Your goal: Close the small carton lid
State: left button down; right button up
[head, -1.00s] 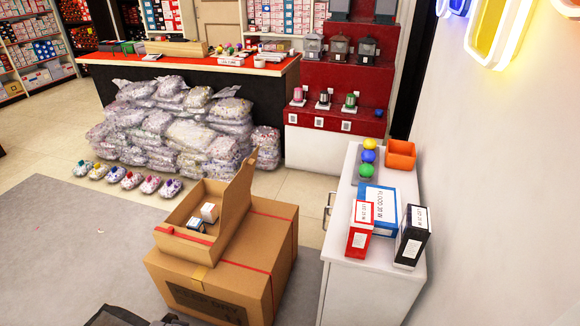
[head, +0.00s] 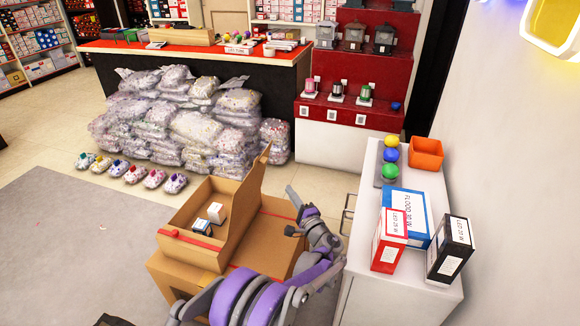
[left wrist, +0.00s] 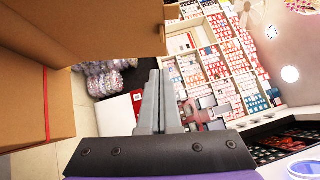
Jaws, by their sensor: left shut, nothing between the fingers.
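The small carton (head: 190,250) sits open on top of a large brown carton (head: 268,238) in the head view. Its lid (head: 251,182) stands up on the right side, tilted slightly outward. In the left wrist view the shut fingers (left wrist: 160,104) point ahead, with brown cardboard (left wrist: 90,35) filling the upper left. My right gripper is not in view.
A white cabinet (head: 358,282) with lamp boxes (head: 448,248), coloured balls and an orange bin (head: 425,153) stands close on the right. Stacked plastic bags (head: 190,125) and a counter are behind.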

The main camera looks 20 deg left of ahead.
pick_arm(q)
jog(key=s+b+x, duration=0.1)
jog(key=b+x, duration=0.1)
jog(key=x, duration=1)
jog(key=shift+w+a+r+m, duration=0.2)
jog(key=shift+a+r+m, duration=0.1)
jog(key=shift+a, duration=0.3)
